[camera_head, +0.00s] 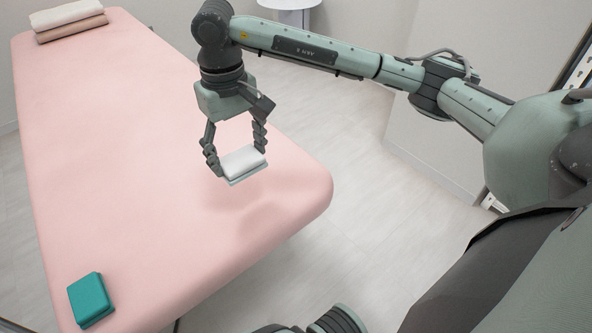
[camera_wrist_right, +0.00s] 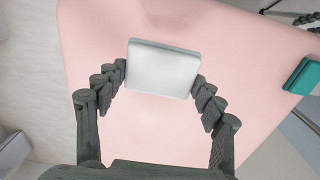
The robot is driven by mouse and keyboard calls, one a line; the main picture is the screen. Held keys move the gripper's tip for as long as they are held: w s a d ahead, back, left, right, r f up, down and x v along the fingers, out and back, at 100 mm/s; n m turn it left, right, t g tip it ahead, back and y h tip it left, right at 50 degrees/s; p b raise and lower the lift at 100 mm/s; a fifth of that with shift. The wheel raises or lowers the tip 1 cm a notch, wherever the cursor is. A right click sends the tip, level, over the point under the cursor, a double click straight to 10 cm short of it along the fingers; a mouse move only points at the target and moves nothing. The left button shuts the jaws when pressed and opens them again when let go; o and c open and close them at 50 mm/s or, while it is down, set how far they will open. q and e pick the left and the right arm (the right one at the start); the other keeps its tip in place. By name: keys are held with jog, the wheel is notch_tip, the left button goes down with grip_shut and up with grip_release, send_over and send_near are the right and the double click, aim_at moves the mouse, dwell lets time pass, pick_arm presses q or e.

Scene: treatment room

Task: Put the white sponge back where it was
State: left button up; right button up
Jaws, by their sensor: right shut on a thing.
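The white sponge (camera_head: 243,164) is a pale, flat block held between the fingers of my right gripper (camera_head: 238,158). It hangs above the pink treatment table near its right end, and a soft shadow lies on the table below. In the right wrist view the sponge (camera_wrist_right: 162,68) sits between the two fingertips of the right gripper (camera_wrist_right: 162,80), which press on its left and right sides. My left gripper is not in clear view.
The pink table (camera_head: 120,130) carries a teal block (camera_head: 91,299) at its near left corner, also in the right wrist view (camera_wrist_right: 303,76). Folded towels (camera_head: 68,18) lie at the far end. A round white stand (camera_head: 290,4) is behind. The table's middle is clear.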

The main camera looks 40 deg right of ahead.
aim_at(248, 147)
jog(key=d, duration=0.1)
jog(key=w+d, duration=0.1)
jog(key=shift+w+d+r, duration=0.15)
jog(key=shift+d, duration=0.2)
jog(key=d+f, duration=0.2)
jog(key=d, duration=0.1)
jog(key=d+f, duration=0.2)
jog(key=d, duration=0.2)
jog(key=d+f, duration=0.2)
jog(key=d, duration=0.1)
jog(key=shift+w+d+f+p, duration=0.15)
jog(key=shift+w+d+p, duration=0.1)
jog(key=shift+p, duration=0.05)
jog(key=shift+d+f, duration=0.15)
jog(key=shift+d, duration=0.05)
jog(key=shift+f, duration=0.3)
notch_tip(248, 147, down, 3)
jog(key=shift+f, duration=0.1)
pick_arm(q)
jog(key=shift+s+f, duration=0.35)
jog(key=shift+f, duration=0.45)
pick_arm(e)
jog(key=shift+f, duration=0.15)
